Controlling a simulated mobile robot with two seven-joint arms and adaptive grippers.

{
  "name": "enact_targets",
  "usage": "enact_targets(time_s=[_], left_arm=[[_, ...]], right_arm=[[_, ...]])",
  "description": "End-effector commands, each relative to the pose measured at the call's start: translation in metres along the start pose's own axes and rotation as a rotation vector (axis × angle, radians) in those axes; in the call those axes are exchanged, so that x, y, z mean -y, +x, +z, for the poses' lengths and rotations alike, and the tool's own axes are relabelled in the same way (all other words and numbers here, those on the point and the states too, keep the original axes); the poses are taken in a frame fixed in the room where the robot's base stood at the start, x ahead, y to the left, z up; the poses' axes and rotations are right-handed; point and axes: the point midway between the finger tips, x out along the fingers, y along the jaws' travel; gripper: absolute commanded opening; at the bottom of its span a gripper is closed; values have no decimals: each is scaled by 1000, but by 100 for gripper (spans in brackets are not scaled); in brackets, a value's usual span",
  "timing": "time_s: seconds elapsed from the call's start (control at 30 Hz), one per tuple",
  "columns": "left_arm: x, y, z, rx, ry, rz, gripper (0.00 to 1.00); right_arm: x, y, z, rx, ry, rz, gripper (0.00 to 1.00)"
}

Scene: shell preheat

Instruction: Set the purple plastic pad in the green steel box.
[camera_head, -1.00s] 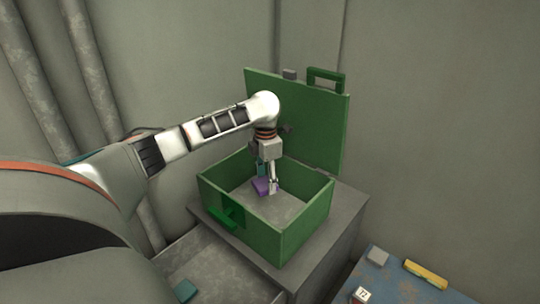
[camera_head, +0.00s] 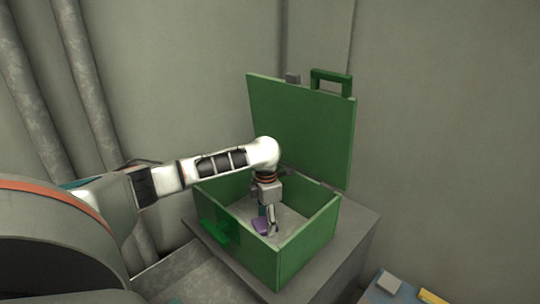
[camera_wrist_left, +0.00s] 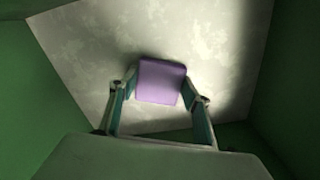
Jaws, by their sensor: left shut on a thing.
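The green steel box (camera_head: 310,230) stands open on a grey block, with its lid (camera_head: 302,130) raised at the back. My left gripper (camera_head: 266,228) reaches down inside the box. It is shut on the purple plastic pad (camera_head: 259,225), which also shows between the fingers in the left wrist view (camera_wrist_left: 161,81). The pad is low in the box, over its pale grey floor (camera_wrist_left: 205,55). I cannot tell whether the pad touches the floor. My right gripper is not in view.
The green box walls surround the left gripper closely. A grey block (camera_head: 345,245) bears the box. A blue surface (camera_head: 380,294) at the lower right holds a grey piece (camera_head: 389,283) and a yellow piece (camera_head: 431,297). Pipes run along the wall at the left.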

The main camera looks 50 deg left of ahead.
Motion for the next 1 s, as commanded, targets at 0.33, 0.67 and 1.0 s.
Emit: enact_targets(time_s=[0.33, 0.67, 1.0], left_arm=[[-1, 0, 1, 4, -1, 2, 20], [-1, 1, 1, 4, 0, 2, 65], [-2, -29, 4, 15, -1, 5, 65]], right_arm=[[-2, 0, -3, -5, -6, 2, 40], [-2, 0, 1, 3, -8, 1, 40], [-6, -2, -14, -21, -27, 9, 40]])
